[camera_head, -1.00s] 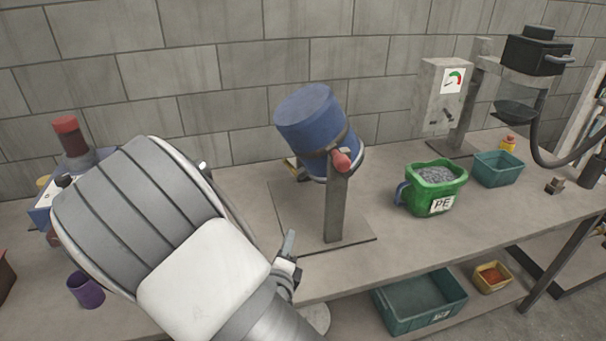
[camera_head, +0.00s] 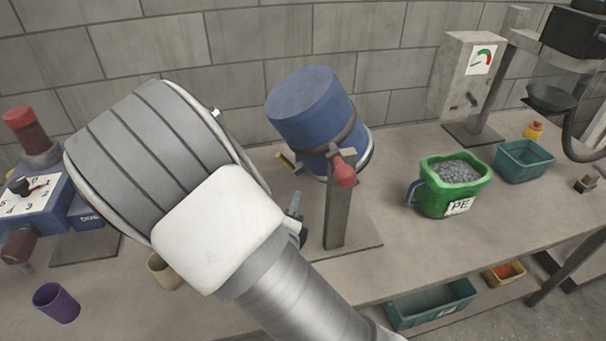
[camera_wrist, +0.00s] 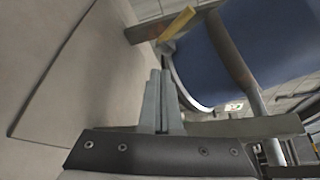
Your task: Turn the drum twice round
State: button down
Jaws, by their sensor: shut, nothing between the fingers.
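The blue drum (camera_head: 308,112) sits tilted on a grey post (camera_head: 336,215) with a flat base plate (camera_head: 355,247). A red-handled crank (camera_head: 345,172) is on its near side. In the wrist view the drum (camera_wrist: 285,45) fills the upper right, with a yellow piece (camera_wrist: 178,23) near its edge. My gripper (camera_head: 295,203) is left of the post and below the drum, partly hidden by my arm. In the wrist view my gripper's fingers (camera_wrist: 160,75) are together and empty, with a gap to the drum in the picture. The red handle does not show there.
A green jug of grey pellets (camera_head: 452,188) marked PE stands right of the drum stand, with a teal bin (camera_head: 524,160) beyond it. A gauge box (camera_head: 470,75) stands behind. A blue dial device (camera_head: 40,205), a purple cup (camera_head: 56,302) and a beige cup (camera_head: 163,270) are at left.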

jog(key=p+x, duration=0.1)
jog(key=x, duration=0.9)
